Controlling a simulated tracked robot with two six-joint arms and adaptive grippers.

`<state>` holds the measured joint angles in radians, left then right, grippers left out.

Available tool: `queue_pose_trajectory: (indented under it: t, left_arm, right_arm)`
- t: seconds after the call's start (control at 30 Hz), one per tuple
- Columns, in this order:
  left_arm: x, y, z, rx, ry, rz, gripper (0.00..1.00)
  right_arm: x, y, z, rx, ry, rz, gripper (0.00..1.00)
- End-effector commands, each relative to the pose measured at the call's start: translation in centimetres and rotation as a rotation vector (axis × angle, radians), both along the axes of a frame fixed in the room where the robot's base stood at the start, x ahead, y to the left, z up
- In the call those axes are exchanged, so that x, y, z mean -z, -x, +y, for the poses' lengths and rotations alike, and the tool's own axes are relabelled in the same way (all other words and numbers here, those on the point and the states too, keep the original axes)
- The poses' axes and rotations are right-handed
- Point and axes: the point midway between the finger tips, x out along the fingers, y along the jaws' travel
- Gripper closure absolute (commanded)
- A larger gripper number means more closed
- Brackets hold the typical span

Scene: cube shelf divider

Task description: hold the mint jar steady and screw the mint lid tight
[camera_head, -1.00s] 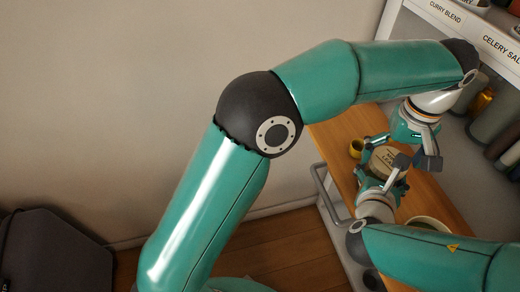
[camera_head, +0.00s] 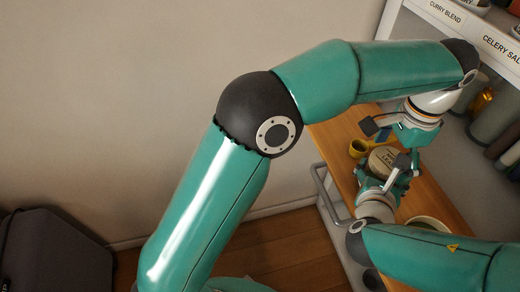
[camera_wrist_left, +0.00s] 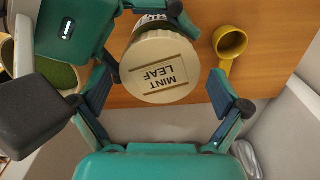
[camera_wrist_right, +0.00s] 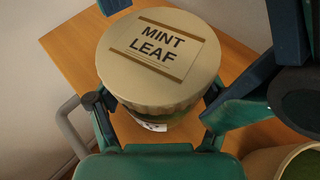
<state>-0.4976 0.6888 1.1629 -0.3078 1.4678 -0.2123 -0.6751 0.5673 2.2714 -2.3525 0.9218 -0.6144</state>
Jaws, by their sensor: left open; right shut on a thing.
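The mint jar with its round beige lid (camera_wrist_right: 158,55), labelled MINT LEAF, stands on the wooden surface. The lid sits on top of the jar (camera_wrist_right: 160,122), and also shows in the left wrist view (camera_wrist_left: 160,70) and the head view (camera_head: 382,160). My right gripper (camera_wrist_right: 157,110) is shut on the jar below the lid. My left gripper (camera_wrist_left: 158,92) is open above the lid, its fingers on either side and apart from it. Much of the jar's side is hidden under the lid and behind the fingers. I cannot tell how far the lid is screwed on.
A yellow cup with a handle (camera_wrist_left: 229,43) stands close to the jar. A bowl with green contents (camera_head: 428,223) is on the other side. A shelf with labelled compartments (camera_head: 450,20) rises behind at the right. The wooden top (camera_head: 345,170) is narrow.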

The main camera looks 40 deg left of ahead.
Motion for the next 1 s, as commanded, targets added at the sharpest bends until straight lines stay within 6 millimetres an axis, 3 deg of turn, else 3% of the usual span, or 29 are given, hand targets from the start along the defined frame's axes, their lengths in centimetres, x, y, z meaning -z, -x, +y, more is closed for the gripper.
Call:
queue_pose_trajectory:
  t: [0.1,1.0]
  left_arm:
    - [0.01,0.00,0.00,0.095,0.000,0.000,0.00]
    - [0.01,0.01,0.03,-1.082,-0.001,0.000,0.00]
  right_arm:
    - [0.15,0.05,-0.02,0.000,0.002,0.004,0.62]
    - [0.15,0.05,-0.02,0.000,0.002,0.004,0.62]
